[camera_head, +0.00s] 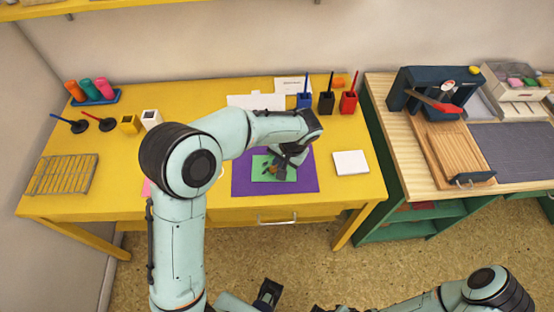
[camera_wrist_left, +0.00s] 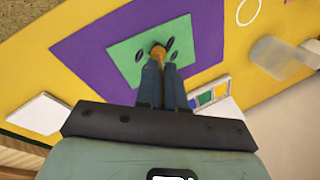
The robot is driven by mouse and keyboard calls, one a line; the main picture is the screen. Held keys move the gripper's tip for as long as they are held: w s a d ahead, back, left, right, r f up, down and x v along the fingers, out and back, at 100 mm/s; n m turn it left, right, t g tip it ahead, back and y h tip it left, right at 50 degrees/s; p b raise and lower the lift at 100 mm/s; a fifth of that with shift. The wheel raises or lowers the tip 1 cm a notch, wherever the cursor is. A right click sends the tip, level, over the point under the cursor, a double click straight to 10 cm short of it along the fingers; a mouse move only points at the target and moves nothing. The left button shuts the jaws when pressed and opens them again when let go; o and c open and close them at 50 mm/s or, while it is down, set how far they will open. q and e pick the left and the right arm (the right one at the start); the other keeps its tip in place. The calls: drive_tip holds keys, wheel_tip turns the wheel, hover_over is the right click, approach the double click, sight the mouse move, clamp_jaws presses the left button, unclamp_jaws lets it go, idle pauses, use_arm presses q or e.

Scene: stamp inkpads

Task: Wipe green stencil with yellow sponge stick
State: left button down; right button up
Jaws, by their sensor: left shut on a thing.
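The green stencil (camera_head: 262,172) lies on a purple mat (camera_head: 306,183) on the yellow table and has dark oval cutouts. My left gripper (camera_head: 285,164) is over the stencil's right part. In the left wrist view its two fingers (camera_wrist_left: 160,72) are shut on a thin stick with an orange-yellow tip, the sponge stick (camera_wrist_left: 158,50). The tip shows over the green stencil (camera_wrist_left: 122,50), among the ovals; I cannot tell whether it touches. The gripper hides most of the stick. A dark gripper-like part (camera_head: 268,292) at the bottom may be my right gripper; its jaws are unclear.
Blue (camera_head: 304,101), black (camera_head: 326,103) and red (camera_head: 348,102) holders with sticks stand behind the mat. A white square (camera_head: 350,163) lies right of it. A wire rack (camera_head: 62,174) is at the far left. A wooden-topped bench (camera_head: 400,130) adjoins at right.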

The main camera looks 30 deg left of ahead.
use_arm(q)
drive_tip(key=shift+w+d+r, duration=0.3)
drive_tip(key=shift+d+r, duration=0.1)
drive_tip(key=shift+d, duration=0.2)
idle(1.9)
drive_tip(key=shift+a, duration=0.1)
drive_tip(key=shift+s+a+f+b, duration=0.1)
drive_tip(key=shift+s+a+b, duration=0.1)
drive_tip(key=shift+s+a, duration=0.3)
drive_tip(key=shift+s+a+b, duration=0.15)
drive_tip(key=shift+s+a, duration=0.05)
drive_tip(key=shift+a, duration=0.45)
drive_tip(key=shift+f, duration=0.35)
drive_tip(key=shift+a+b, duration=0.15)
drive_tip(key=shift+b, duration=0.15)
